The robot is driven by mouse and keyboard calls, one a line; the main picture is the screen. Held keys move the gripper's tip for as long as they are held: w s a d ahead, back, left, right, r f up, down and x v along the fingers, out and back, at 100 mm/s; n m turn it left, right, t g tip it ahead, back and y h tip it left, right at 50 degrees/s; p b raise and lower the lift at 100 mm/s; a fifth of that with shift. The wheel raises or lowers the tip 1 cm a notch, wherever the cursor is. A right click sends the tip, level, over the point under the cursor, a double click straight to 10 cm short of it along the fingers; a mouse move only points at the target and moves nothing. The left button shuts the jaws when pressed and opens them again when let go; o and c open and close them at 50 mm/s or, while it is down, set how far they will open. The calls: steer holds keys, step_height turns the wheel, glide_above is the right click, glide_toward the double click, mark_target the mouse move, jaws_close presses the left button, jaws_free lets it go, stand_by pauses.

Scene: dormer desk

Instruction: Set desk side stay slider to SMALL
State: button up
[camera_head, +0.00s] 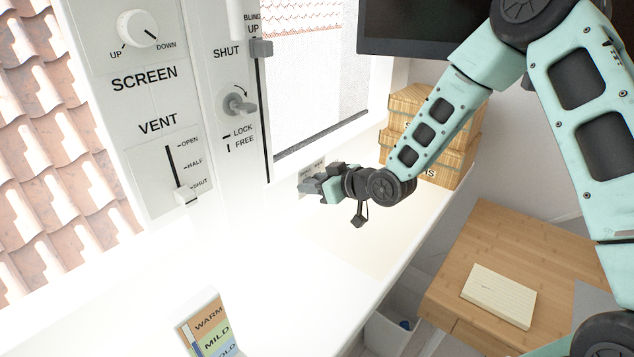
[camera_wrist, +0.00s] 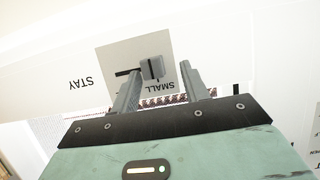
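The stay slider's plate (camera_wrist: 118,56) is pale grey on the white surface, with its lettering upside down in the wrist view. Its grey block knob (camera_wrist: 152,68) sits at the right end of the visible dark slot (camera_wrist: 124,73), close to the word SMALL. My gripper (camera_wrist: 161,69) is open, with one finger on each side of the knob. The left finger is nearer the knob; a gap shows to the right finger. Contact cannot be told. In the head view my gripper (camera_head: 316,186) is at the plate (camera_head: 308,172) below the window, hiding the knob.
A vent slider (camera_head: 185,196), a lock knob (camera_head: 238,105) and a blind slider (camera_head: 261,48) are on the panel at left. Wooden boxes (camera_head: 438,158) stand behind my forearm. A card stand (camera_head: 208,325) is on the bright desk, otherwise mostly clear.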

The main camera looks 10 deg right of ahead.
steer(key=v, duration=1.7)
steer(key=shift+s+d+b, duration=0.2)
steer(key=shift+b, duration=0.25)
steer(key=s+a+f+g+h, duration=0.2)
steer(key=s+a+g+h, duration=0.3)
steer(key=s+a, duration=0.35)
steer(key=s+a+r+g+h, duration=0.2)
steer(key=s+g, duration=0.3)
steer(key=s, duration=1.2)
steer(key=shift+s+a+r+g, duration=0.35)
steer(key=shift+s+r+g, duration=0.05)
steer(key=shift+r, duration=0.25)
